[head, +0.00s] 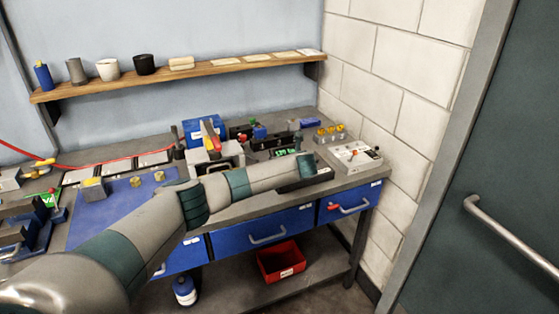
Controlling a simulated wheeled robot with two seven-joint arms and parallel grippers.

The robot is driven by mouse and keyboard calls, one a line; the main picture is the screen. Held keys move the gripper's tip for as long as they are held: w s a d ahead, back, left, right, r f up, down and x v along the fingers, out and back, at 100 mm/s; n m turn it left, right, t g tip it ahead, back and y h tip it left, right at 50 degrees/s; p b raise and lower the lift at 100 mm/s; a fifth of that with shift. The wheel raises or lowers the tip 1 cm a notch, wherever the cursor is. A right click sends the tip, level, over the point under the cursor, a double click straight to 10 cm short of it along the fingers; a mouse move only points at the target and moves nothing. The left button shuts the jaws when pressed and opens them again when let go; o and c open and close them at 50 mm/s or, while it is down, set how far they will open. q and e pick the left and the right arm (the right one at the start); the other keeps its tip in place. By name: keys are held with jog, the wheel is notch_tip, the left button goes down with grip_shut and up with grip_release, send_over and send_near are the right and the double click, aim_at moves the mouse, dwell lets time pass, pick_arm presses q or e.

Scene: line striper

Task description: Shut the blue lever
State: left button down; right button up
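A small blue piece (260,132) stands on a dark fixture at the back of the workbench; it may be the blue lever, but it is too small to be sure. Whether it is open or shut cannot be told. My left arm reaches from the lower left across the bench front. Its dark end, with my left gripper (322,174), is near the bench's right front edge, to the right of and nearer than the blue piece. The fingers are not clear. My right gripper is out of view.
A grey box with red and yellow levers (211,138) stands left of the blue piece. A white control panel (355,154) is at the bench's right end, by the block wall. Blue drawers (248,238) and a red bin (282,262) are below. A wooden shelf (200,75) hangs above.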

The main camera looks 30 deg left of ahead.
pick_arm(q)
jog(key=shift+f, duration=0.1)
dwell(0.4)
jog(key=c, duration=1.9)
grip_release()
jog(key=shift+o, duration=0.2)
jog(key=shift+d, duration=0.1)
jog(key=shift+s+d, duration=0.1)
jog(key=shift+s, duration=0.1)
jog(key=b+v, duration=0.3)
jog(key=v, duration=1.4)
jog(key=shift+s, duration=0.2)
jog(key=shift+d+f, duration=0.1)
jog(key=shift+f, duration=0.1)
